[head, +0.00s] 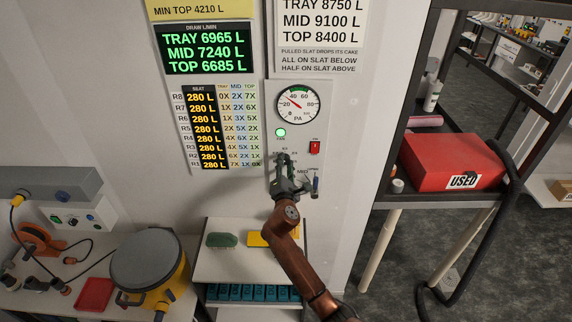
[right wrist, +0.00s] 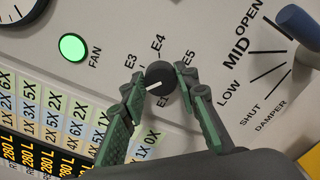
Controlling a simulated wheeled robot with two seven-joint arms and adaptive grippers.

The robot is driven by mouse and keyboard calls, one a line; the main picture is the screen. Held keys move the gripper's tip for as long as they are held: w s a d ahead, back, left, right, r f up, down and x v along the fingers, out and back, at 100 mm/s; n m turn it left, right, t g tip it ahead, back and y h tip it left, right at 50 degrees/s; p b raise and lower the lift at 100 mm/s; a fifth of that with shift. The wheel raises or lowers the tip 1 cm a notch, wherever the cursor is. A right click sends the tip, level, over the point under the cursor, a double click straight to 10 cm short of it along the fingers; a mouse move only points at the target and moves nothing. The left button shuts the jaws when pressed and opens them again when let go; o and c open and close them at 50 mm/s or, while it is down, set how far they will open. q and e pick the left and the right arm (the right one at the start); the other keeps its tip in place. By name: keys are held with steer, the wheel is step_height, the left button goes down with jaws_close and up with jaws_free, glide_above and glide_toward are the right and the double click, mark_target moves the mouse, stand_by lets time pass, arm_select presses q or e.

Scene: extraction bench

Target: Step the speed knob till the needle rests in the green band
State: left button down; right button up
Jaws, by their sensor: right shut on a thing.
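The round PA gauge (head: 298,103) is on the wall panel in the head view. Its red needle points up and left, seemingly between 20 and 40, and a green band shows along the top of the dial. The black speed knob (right wrist: 160,76) shows in the right wrist view among labels E3, E4 and E5; another label is partly hidden. Its white mark points toward the lower left of that picture. My right gripper (right wrist: 159,80) is shut on the knob, one finger on each side. It also shows in the head view (head: 283,160), covering the knob. My left gripper is out of view.
A lit green fan lamp (head: 280,132) and a red switch (head: 314,147) sit above my right gripper. A shelf unit (head: 235,265) is below. A red box marked USED (head: 450,160) is at right.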

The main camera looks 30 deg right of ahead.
steer(key=shift+f+m+b, duration=0.2)
steer(key=shift+m+b, duration=1.3)
steer(key=shift+m, duration=3.6)
steer(key=o, duration=1.1)
steer(key=shift+o, duration=0.2)
steer(key=shift+s, duration=0.1)
